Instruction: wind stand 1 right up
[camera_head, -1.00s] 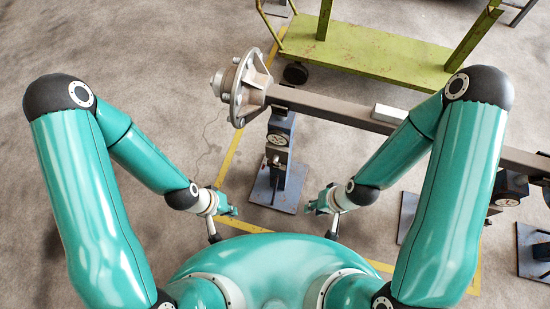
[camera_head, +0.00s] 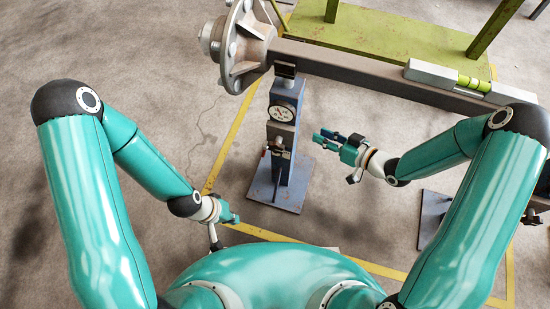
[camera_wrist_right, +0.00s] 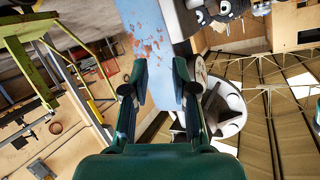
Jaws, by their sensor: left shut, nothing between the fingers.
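A blue-grey stand (camera_head: 284,150) with a round dial (camera_head: 282,113) stands upright on a rusty base plate under the axle beam (camera_head: 350,73), near its hub end. A small crank-like fitting (camera_head: 278,149) shows on its front below the dial. I cannot read a number on the stand. My right gripper (camera_head: 322,139) is open and empty, just right of the stand's column and apart from it. In the right wrist view its fingers (camera_wrist_right: 159,82) are spread, with a rust-flecked blue surface (camera_wrist_right: 150,30) beyond them. My left gripper (camera_head: 235,217) is shut and empty, low and left of the stand.
A wheel hub (camera_head: 240,45) is on the beam's left end. A green trolley (camera_head: 385,37) stands behind. Another base plate (camera_head: 433,218) is at the right. The floor left of the stand is clear.

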